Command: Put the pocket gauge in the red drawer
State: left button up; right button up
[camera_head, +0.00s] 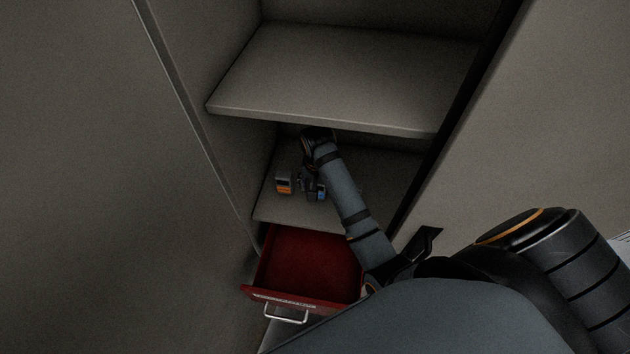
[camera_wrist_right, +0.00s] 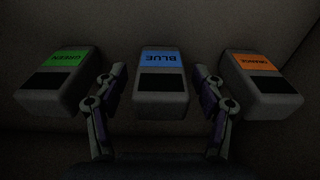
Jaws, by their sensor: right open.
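Three grey box-shaped gauges stand side by side in the right wrist view: one with a green label (camera_wrist_right: 60,80), one with a blue label (camera_wrist_right: 161,90) and one with an orange label (camera_wrist_right: 262,85). The head view shows the orange one (camera_head: 284,184) and part of the blue one (camera_head: 321,194) on the lower shelf; the green one is not clear there. My right gripper (camera_wrist_right: 159,72) is open, with one finger on each side of the blue-labelled gauge. The red drawer (camera_head: 300,258) is pulled open below the shelf and looks empty. My left gripper is out of view.
The lower shelf (camera_head: 385,185) lies under an empty upper shelf (camera_head: 340,75), whose front edge overhangs my right arm. Cabinet walls stand close on both sides. The drawer's silver handle (camera_head: 286,316) sticks out at the front, and my forearm passes over the drawer's right side.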

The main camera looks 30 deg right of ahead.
aim_at(312, 273)
jog(key=k+j+z, duration=0.1)
jog(key=k+j, duration=0.6)
jog(key=k, duration=0.05)
